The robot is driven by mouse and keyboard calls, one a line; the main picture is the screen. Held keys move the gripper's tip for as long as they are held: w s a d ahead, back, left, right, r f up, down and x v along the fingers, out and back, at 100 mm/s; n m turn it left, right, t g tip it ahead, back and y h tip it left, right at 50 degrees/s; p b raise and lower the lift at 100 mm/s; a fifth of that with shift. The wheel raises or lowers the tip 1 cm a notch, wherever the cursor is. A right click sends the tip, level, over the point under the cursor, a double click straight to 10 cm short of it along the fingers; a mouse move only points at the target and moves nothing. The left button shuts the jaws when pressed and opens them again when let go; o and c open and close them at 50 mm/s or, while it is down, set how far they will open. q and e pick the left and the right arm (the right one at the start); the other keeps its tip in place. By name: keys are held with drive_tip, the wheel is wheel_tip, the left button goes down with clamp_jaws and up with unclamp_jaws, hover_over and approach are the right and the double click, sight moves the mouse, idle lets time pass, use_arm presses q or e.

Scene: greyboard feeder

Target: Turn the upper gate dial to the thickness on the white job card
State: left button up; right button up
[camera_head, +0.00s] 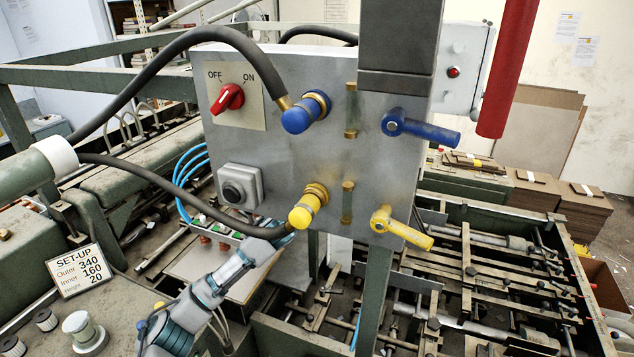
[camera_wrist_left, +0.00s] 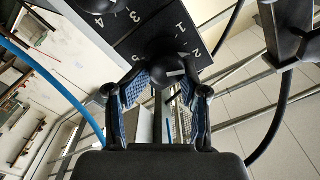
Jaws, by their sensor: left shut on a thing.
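In the left wrist view my left gripper (camera_wrist_left: 162,78) is shut on a round black knob (camera_wrist_left: 174,68) at the edge of a dark plate (camera_wrist_left: 150,38). A short pale mark shows on the knob; the numbers 1 and 2 are printed near it. A second dark knob (camera_wrist_left: 95,4) stands at the top edge, near the numbers 3 and 4. I cannot tell which knob is the upper gate dial. In the head view my left arm reaches up behind the grey panel, and its gripper is hidden. A white card (camera_head: 84,270) reads SET-UP, Outer 340, Inner 160, Height 20; no thickness is readable.
The grey panel (camera_head: 275,165) carries a red OFF/ON switch (camera_head: 228,98), a black button (camera_head: 235,193), blue and yellow hose fittings and a blue lever (camera_head: 420,129) and yellow lever (camera_head: 402,228). Dark hoses cross in front. Machine rails fill the lower right.

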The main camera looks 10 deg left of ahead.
use_arm(q)
drive_tip(key=shift+w+a+f+y, duration=0.1)
drive_tip(key=shift+a+f+y, duration=0.15)
drive_tip(key=shift+a, duration=0.55)
clamp_jaws()
drive_tip(key=shift+d+m+p, duration=0.3)
drive_tip(key=shift+m+p, duration=0.3)
drive_tip(key=shift+p, duration=0.15)
drive_tip(key=o, duration=0.7)
unclamp_jaws()
drive_tip(key=shift+o, duration=1)
drive_tip(key=shift+w+f, duration=0.1)
drive_tip(key=shift+w, duration=0.1)
drive_tip(key=s+a, duration=0.2)
drive_tip(key=s, duration=0.9)
drive_tip(key=shift+s+a, duration=0.3)
use_arm(e)
drive_tip(key=shift+a+r, duration=0.55)
drive_tip(key=shift+r, duration=0.3)
